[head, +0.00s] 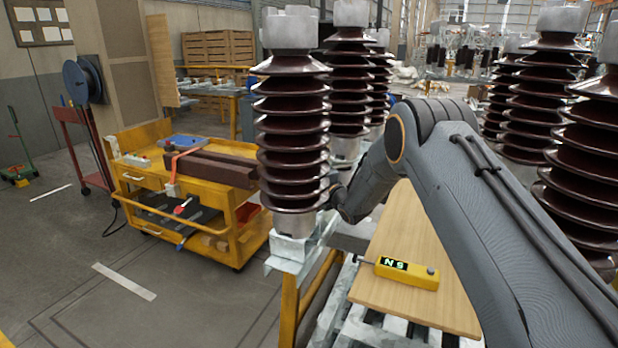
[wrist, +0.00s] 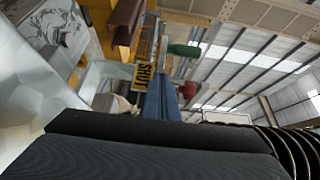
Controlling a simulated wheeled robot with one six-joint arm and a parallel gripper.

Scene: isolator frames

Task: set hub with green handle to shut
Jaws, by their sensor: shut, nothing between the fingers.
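The green handle (wrist: 185,50) shows in the wrist view, above the centre, sticking out to the right of a thin upright part. A yellow plate marked SHUT (wrist: 143,76) is to its lower left. A red knob-like part (wrist: 187,90) is below the green handle, beside a blue upright piece (wrist: 160,98). I cannot tell the hub's setting from this. In the head view my arm reaches left and away, and its end goes out of sight behind the near brown insulator (head: 291,130). My gripper's fingers show in neither view. A dark part of mine fills the bottom of the wrist view.
Several tall ribbed insulators stand close around my arm. A wooden board (head: 420,305) with a yellow display box (head: 405,272) lies below it. A yellow cart (head: 240,235) with tools stands on the left. The floor at the lower left is clear.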

